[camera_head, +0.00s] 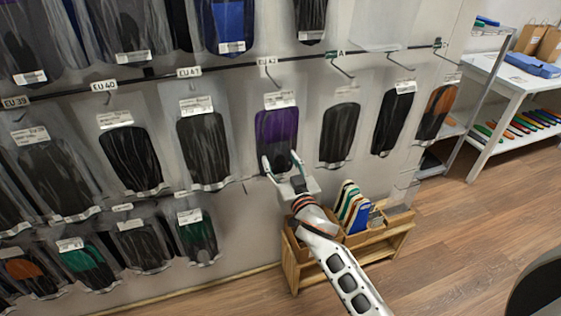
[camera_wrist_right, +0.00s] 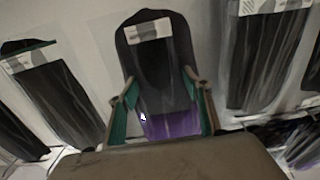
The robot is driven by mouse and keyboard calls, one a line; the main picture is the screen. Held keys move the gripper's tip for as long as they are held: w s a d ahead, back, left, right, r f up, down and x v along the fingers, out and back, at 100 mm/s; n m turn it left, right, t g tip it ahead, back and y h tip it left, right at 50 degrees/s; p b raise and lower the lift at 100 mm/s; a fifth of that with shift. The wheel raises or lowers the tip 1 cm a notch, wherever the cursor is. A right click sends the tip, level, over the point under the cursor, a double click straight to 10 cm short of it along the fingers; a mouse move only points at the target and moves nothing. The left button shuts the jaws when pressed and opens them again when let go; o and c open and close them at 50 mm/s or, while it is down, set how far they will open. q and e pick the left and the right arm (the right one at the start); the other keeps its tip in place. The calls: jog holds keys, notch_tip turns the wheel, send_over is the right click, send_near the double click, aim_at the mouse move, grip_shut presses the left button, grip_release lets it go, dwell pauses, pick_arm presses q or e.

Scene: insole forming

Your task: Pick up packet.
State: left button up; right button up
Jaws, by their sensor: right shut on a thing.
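The packet (camera_head: 276,124) is a clear bag with a white label at its top and a purple and black insole inside. It hangs in the middle row of the wall display. My right gripper (camera_head: 284,163) is at its lower end, with one finger on each side, shut on the packet. In the right wrist view the gripper's two fingers (camera_wrist_right: 162,112) flank a purple area, with a dark insole and a white label above. Which part of the packet the purple area is, I cannot tell. My left gripper is not in view.
A black insole packet (camera_head: 203,147) hangs to the left and another (camera_head: 340,133) to the right, both close by. A wooden rack (camera_head: 292,262) with insole sheets stands below my right gripper. A white table (camera_head: 520,82) is at the far right.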

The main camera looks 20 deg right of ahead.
jog(key=s, duration=1.8)
jog(key=shift+d+r+b, duration=0.2)
jog(key=shift+d+b, duration=0.1)
